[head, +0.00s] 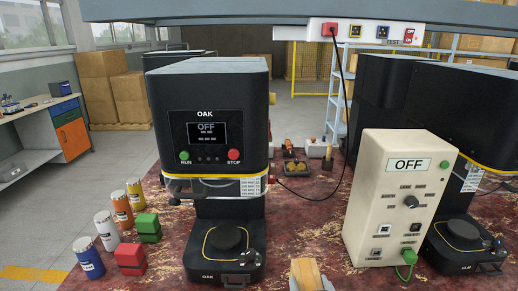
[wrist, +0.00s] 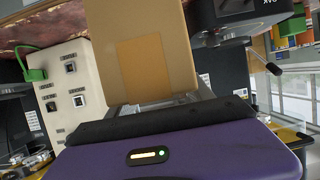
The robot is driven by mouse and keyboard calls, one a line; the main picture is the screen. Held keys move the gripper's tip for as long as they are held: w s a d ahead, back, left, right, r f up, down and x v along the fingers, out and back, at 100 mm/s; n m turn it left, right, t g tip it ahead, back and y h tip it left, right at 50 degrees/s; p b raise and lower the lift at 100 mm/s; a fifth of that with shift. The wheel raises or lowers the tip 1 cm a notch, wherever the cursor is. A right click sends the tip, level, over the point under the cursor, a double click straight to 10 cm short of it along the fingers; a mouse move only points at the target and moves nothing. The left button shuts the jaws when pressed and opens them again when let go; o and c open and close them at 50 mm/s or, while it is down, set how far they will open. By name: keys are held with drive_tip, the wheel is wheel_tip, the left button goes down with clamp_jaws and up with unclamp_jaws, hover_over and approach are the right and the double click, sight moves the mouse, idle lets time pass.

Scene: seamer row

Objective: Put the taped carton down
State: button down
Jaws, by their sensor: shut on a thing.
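The taped carton (head: 307,273) is a tan box with a lighter tape strip, low at the bottom centre of the head view and cut off by the frame edge. In the wrist view the carton (wrist: 174,22) fills the top middle, with a tan patch on its face. My gripper (wrist: 150,106) is shut on the carton; its grey jaws meet the near end. The carton's underside is hidden, so I cannot tell whether it touches the worktop. The mottled red worktop (head: 170,240) spreads beneath and behind it.
The OAK seamer (head: 207,125), reading OFF, stands left of centre. A cream control box (head: 395,200), also OFF, stands to the right, beside another dark seamer (head: 462,240). Several cans (head: 89,257) and green (head: 148,228) and red (head: 130,258) blocks sit left. A cable hangs behind. Worktop shows between OAK and the control box.

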drive_tip(key=s+d+f, duration=0.4)
drive_tip(key=s+f, duration=0.2)
drive_tip(key=f, duration=0.1)
drive_tip(key=s+d+f, duration=0.4)
drive_tip(key=s+f, duration=0.3)
drive_tip(key=f, duration=0.1)
drive_tip(key=shift+s, duration=0.3)
drive_tip(key=shift+f, duration=0.15)
